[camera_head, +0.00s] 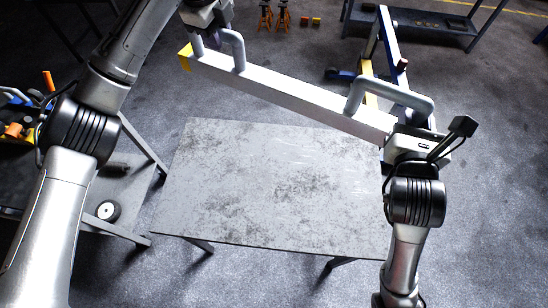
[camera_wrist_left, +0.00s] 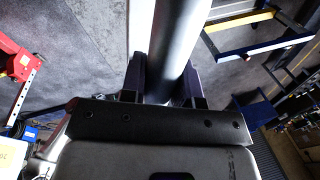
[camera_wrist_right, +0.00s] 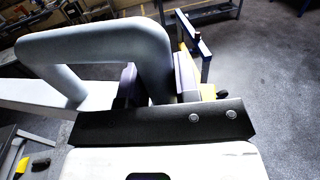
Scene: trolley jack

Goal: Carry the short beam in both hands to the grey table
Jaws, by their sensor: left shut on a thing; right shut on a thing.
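The short beam (camera_head: 290,92) is long and white with a yellow left end and two grey loop handles. It is held in the air above the far edge of the grey table (camera_head: 270,185), its left end farther away than its right. My left gripper (camera_head: 208,32) is shut on the left handle (camera_head: 238,50); that handle fills the middle of the left wrist view (camera_wrist_left: 178,45). My right gripper (camera_head: 408,128) is shut on the right handle (camera_head: 385,88), which shows large in the right wrist view (camera_wrist_right: 100,45). The tabletop is bare.
A cart (camera_head: 115,190) with a black wheel stands left of the table. Orange jack stands (camera_head: 275,17) and small blocks are on the floor at the back. A blue frame (camera_head: 388,40) stands behind the beam's right end. A dark bench (camera_head: 420,22) is at the back right.

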